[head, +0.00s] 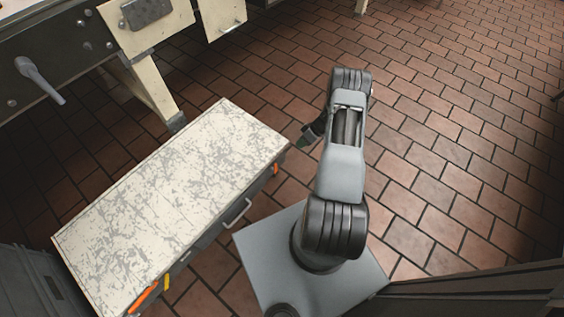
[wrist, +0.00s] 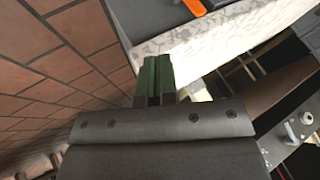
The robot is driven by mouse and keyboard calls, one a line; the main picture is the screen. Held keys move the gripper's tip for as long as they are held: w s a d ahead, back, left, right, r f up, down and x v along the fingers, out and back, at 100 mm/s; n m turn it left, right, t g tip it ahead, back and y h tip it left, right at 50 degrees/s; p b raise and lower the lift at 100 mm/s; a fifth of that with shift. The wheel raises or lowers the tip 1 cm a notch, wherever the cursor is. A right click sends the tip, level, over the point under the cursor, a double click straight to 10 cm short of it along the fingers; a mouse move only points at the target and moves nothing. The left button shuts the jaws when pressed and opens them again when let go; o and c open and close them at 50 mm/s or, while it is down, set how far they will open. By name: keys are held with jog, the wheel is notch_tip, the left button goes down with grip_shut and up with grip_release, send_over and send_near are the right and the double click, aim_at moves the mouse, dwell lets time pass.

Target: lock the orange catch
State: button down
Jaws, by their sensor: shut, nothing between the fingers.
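A small orange catch (head: 276,169) sits on the dark front side of a worn white-topped chest (head: 190,190), near its right end. An orange piece also shows in the wrist view (wrist: 187,7) at the top edge, on a dark grey face. My gripper (head: 303,143) is just beyond the chest's right corner, partly hidden by my arm. In the wrist view its green fingers (wrist: 155,72) are together and empty, apart from the orange piece. I cannot tell the catch's position clearly.
A second orange piece (head: 143,298) and a yellow piece (head: 166,282) are at the chest's near left end. A handle (head: 237,213) sticks out from its front. A machine with cream legs (head: 150,95) stands behind. Tiled floor (head: 450,110) at right is clear.

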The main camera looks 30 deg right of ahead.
jog(key=a+f+b, duration=0.2)
jog(key=a+f, duration=0.6)
jog(key=a, duration=0.1)
jog(key=shift+a+b, duration=0.25)
jog(key=shift+b, duration=0.15)
